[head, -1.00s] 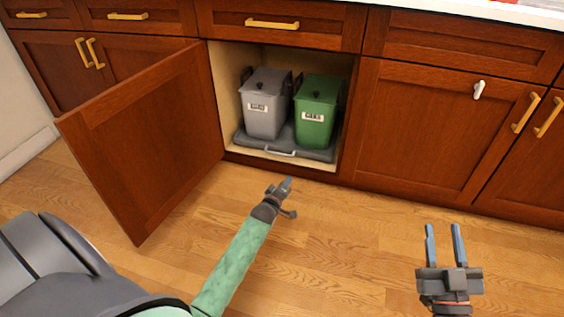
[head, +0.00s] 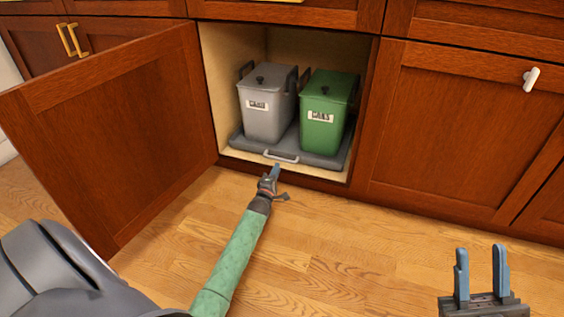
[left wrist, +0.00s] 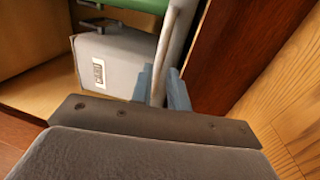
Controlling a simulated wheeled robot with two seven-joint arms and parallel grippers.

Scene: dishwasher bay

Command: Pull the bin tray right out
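The grey bin tray (head: 246,145) sits inside the open cabinet under two lidded bins. Its pale handle (head: 281,157) is at the tray's front edge, near the cabinet opening. My left gripper (head: 276,170) is low in front of the cabinet, its fingertips at the handle. In the left wrist view, the handle bar (left wrist: 176,40) runs between the blue fingers of my left gripper (left wrist: 160,85). I cannot tell whether they are clamped on it. My right gripper (head: 481,270) is open and empty over the floor at the lower right.
A grey bin (head: 266,115) and a green bin (head: 323,118) stand on the tray, upright. The cabinet door (head: 120,130) is swung open at the left. A closed door (head: 450,140) with a white knob (head: 531,79) is on the right. The wooden floor (head: 330,250) in front is clear.

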